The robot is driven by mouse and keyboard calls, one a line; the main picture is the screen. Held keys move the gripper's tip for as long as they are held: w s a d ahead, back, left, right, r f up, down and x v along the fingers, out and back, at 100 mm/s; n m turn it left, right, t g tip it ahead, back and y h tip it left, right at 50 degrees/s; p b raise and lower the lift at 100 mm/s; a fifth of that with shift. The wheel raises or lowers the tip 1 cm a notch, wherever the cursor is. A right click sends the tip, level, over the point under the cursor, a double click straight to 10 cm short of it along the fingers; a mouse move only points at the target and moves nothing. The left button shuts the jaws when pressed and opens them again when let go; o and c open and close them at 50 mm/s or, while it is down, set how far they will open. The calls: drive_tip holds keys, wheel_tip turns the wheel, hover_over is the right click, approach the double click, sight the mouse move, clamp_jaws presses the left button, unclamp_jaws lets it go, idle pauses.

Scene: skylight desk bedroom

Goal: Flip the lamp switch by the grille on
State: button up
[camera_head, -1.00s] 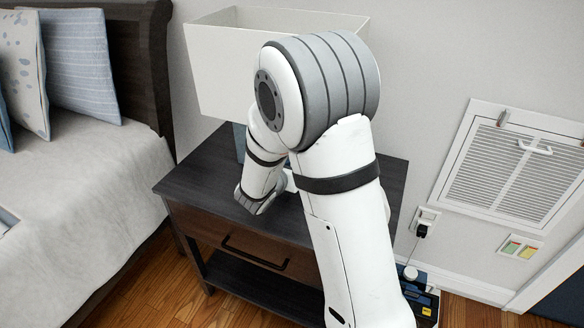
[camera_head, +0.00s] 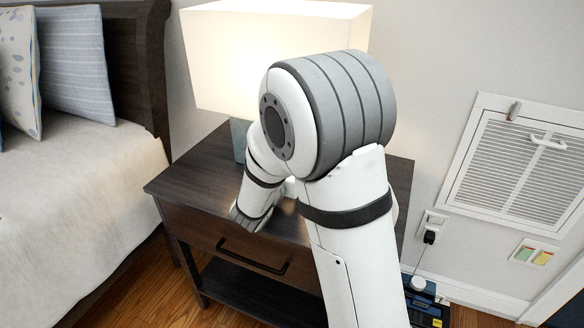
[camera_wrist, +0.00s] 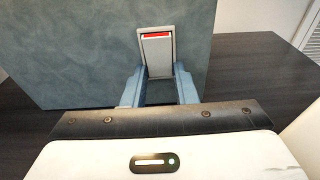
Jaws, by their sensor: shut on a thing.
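The bedside lamp has a white shade (camera_head: 230,60), which glows, and a blue-grey base that shows beside my arm (camera_head: 238,140). In the wrist view the base (camera_wrist: 80,50) fills the upper left. The lamp switch (camera_wrist: 156,50) is a light grey rocker on that base, with a red strip near its top. My gripper (camera_wrist: 159,82) is shut on the lower part of the switch, one blue finger on each side. In the head view my arm hides the gripper and the switch.
The lamp stands on a dark wooden nightstand (camera_head: 190,165) with a drawer. A bed (camera_head: 70,210) is on the left. The white wall grille (camera_head: 515,170) is on the right, above a plugged outlet (camera_head: 430,228) and a small coloured switch plate (camera_head: 533,253).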

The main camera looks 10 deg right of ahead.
drive_tip(key=o, duration=1)
drive_tip(key=p+v, duration=0.1)
drive_tip(key=v, duration=0.7)
drive_tip(key=shift+f, duration=0.1)
drive_tip(key=shift+d, duration=0.1)
